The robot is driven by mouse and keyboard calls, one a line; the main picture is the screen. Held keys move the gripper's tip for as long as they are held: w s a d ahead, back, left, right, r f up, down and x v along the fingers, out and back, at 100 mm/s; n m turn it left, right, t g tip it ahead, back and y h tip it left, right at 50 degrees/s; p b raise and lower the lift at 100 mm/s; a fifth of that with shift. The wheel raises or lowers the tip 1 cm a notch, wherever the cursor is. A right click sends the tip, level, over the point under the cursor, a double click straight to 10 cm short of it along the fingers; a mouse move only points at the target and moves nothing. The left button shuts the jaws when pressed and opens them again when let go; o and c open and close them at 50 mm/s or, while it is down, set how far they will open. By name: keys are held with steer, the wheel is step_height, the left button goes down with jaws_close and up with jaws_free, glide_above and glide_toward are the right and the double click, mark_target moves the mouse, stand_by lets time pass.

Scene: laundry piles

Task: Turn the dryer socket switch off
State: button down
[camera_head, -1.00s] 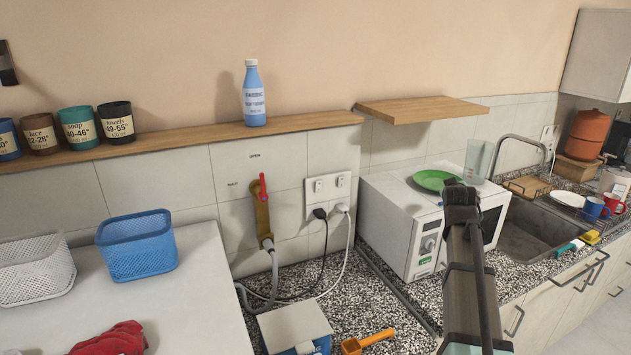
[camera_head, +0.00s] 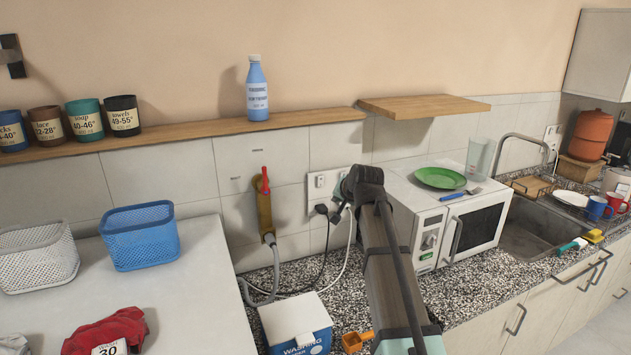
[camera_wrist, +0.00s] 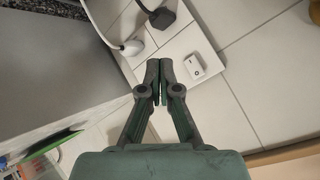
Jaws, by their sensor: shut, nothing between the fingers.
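The white socket panel (camera_head: 318,193) is on the tiled wall left of the microwave. It also shows tilted in the wrist view (camera_wrist: 207,42). A black plug (camera_wrist: 163,18) and a white plug (camera_wrist: 130,47) are in it. A rocker switch (camera_wrist: 194,66) shows beside the right fingertip, in line with the black plug. The white plug's switch is hidden behind the fingers. I cannot tell which switch is the dryer's. My gripper (camera_wrist: 160,64) is shut and empty, in front of the panel. In the head view it (camera_head: 350,185) covers the panel's right part. Contact is unclear.
A yellow pipe valve with a red lever (camera_head: 264,208) is on the wall left of the panel. The microwave (camera_head: 425,225) stands close on the right. A wooden shelf (camera_head: 220,127) runs above. A washing box (camera_head: 294,320) and orange scoop (camera_head: 354,341) are below.

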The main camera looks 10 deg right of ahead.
stand_by(0.4)
glide_toward(321, 184)
steer(key=shift+s+f+b+x, duration=0.1)
steer(key=shift+f+b+x, duration=0.05)
steer(key=shift+x, duration=1.15)
steer(key=shift+s+f+b+x, duration=0.15)
steer(key=shift+x, duration=1.15)
steer(key=shift+w+d, duration=0.1)
steer(key=shift+w, duration=0.05)
steer(key=shift+w, duration=0.3)
steer(key=shift+w+r, duration=0.1)
steer(key=shift+w, duration=0.15)
steer(key=shift+s, duration=0.15)
stand_by(0.3)
steer(key=shift+s, duration=0.55)
steer(key=shift+s+d+f, duration=0.15)
steer(key=shift+s+d, duration=0.1)
steer(key=shift+s, duration=0.55)
steer(key=shift+s+d+f, duration=0.15)
steer(key=shift+s+d, duration=0.1)
steer(key=shift+s, duration=0.55)
steer(key=shift+s+d+f, duration=0.1)
steer(key=shift+s+d, duration=0.1)
steer(key=shift+s, duration=0.6)
